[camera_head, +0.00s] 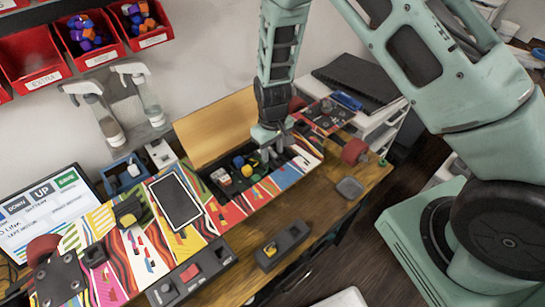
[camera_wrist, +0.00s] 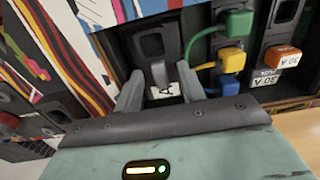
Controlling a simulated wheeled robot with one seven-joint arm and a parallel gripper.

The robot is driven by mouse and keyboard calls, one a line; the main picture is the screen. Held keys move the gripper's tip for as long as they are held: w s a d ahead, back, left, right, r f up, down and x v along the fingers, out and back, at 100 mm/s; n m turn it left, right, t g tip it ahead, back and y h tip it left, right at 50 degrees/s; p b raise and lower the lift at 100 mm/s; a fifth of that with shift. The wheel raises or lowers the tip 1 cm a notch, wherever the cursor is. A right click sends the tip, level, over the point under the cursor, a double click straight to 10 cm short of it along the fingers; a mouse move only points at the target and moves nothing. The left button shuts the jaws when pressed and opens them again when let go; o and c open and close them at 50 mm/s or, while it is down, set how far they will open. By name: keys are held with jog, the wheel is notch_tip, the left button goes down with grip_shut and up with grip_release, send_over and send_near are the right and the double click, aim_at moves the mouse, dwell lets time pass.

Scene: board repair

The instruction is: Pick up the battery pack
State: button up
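My gripper (camera_head: 272,152) reaches down into the open compartment of the colourfully striped board (camera_head: 232,212). In the wrist view, its two grey fingers (camera_wrist: 160,88) stand apart on either side of a dark grey part with a white label. Just beyond the fingers is a dark block (camera_wrist: 152,44) with a recessed face, seated in the compartment. It may be the battery pack, but I cannot tell for sure. Contact between the fingers and the part is not clear. Green (camera_wrist: 236,22), yellow (camera_wrist: 231,59) and blue (camera_wrist: 228,84) plugs sit to the right.
An orange-topped fuse (camera_wrist: 283,56) sits beside the plugs. An orange-yellow lid (camera_head: 215,130) stands up behind the compartment. A black-screened panel (camera_head: 176,201) lies on the board.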

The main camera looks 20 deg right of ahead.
aim_at(273, 152)
grip_shut()
dwell(0.3)
notch_tip(273, 152, up, 10)
jog(key=b, duration=0.2)
dwell(0.5)
